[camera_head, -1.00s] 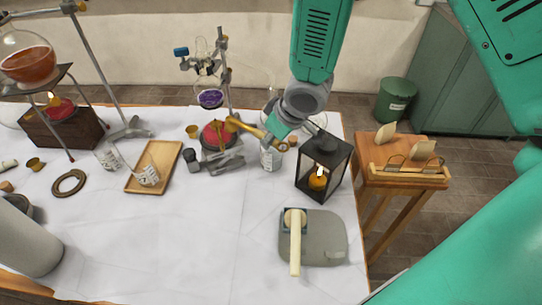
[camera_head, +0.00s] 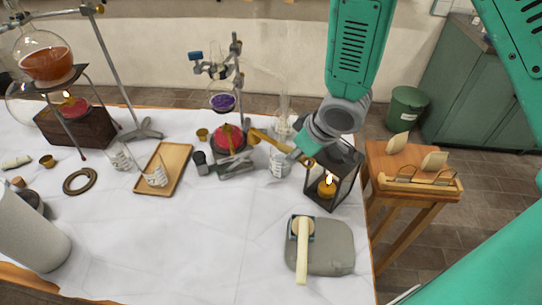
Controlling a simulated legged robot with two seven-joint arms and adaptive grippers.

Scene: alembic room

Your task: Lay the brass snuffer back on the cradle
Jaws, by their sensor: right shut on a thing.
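The brass snuffer (camera_head: 279,144) is held by its handle in my right gripper (camera_head: 307,152), which is shut on it. Its bell end points left, just right of the red burner (camera_head: 229,138) in the middle of the table. No flame shows on this burner. The wooden holder with two wire supports (camera_head: 420,181), which looks like the cradle, lies on the small side table at the right. Its supports look empty. The snuffer is left of it, above the white table. My left gripper is not in view.
A black lantern with a lit candle (camera_head: 327,188) stands below my right gripper, between it and the side table (camera_head: 388,160). A grey-green board (camera_head: 332,250) lies in front. Glassware, a clamp stand and a wooden tray (camera_head: 178,179) stand left. The front middle is clear.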

